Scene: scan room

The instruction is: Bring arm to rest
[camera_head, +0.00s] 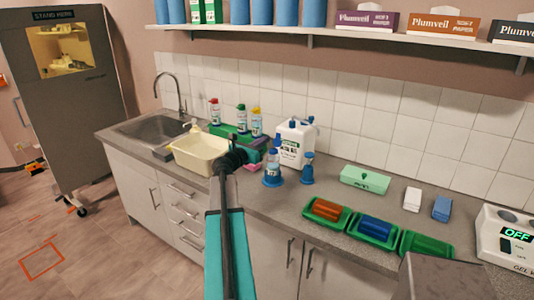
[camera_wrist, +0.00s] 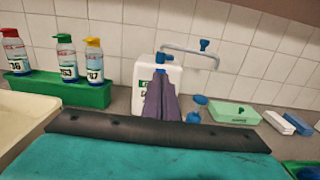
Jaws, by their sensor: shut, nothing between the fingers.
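My arm reaches up from the bottom of the head view over the counter's front edge, a teal link and a dark rod ending in a black wrist. My gripper (camera_wrist: 160,88) shows in the wrist view as two purple fingers pressed together, with nothing between them. They point towards the white jug (camera_wrist: 140,88) on the counter and cover part of it. I cannot tell whether they touch it. In the head view the jug (camera_head: 295,143) stands near the wall, right of the black wrist, where the fingers are hard to make out.
Left are a sink (camera_head: 155,127), a cream basin (camera_head: 200,152) and several spray bottles in a green rack (camera_wrist: 85,97). Right are blue-capped bottles, a green box (camera_head: 365,179), green trays (camera_head: 348,228) and a white device (camera_head: 505,240). A shelf (camera_head: 350,42) runs above.

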